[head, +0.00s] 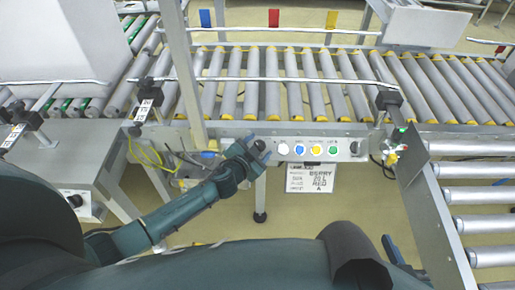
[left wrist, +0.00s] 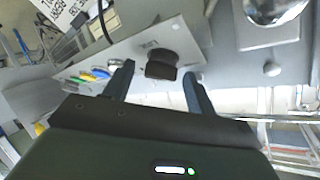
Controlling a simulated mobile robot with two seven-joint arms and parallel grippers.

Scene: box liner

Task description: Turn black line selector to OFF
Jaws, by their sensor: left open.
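The black line selector (left wrist: 161,63) is a dark knob on a light control panel (left wrist: 105,57), under a small label that seems to read LINE. My left gripper (left wrist: 157,70) is open, its two fingers on either side of the knob in the left wrist view. I cannot tell whether they touch it. In the head view my left gripper (head: 262,152) is at the left end of the button panel (head: 310,140), and the selector there is mostly hidden by it. My right gripper is not clearly seen.
White (head: 283,148), blue (head: 299,148), yellow (head: 316,149) and green (head: 333,150) buttons sit right of my gripper, then another black knob (head: 355,147). A white sign (head: 312,178) hangs below. The roller conveyor (head: 310,95) is above. Yellow and green wires (head: 148,155) lie left.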

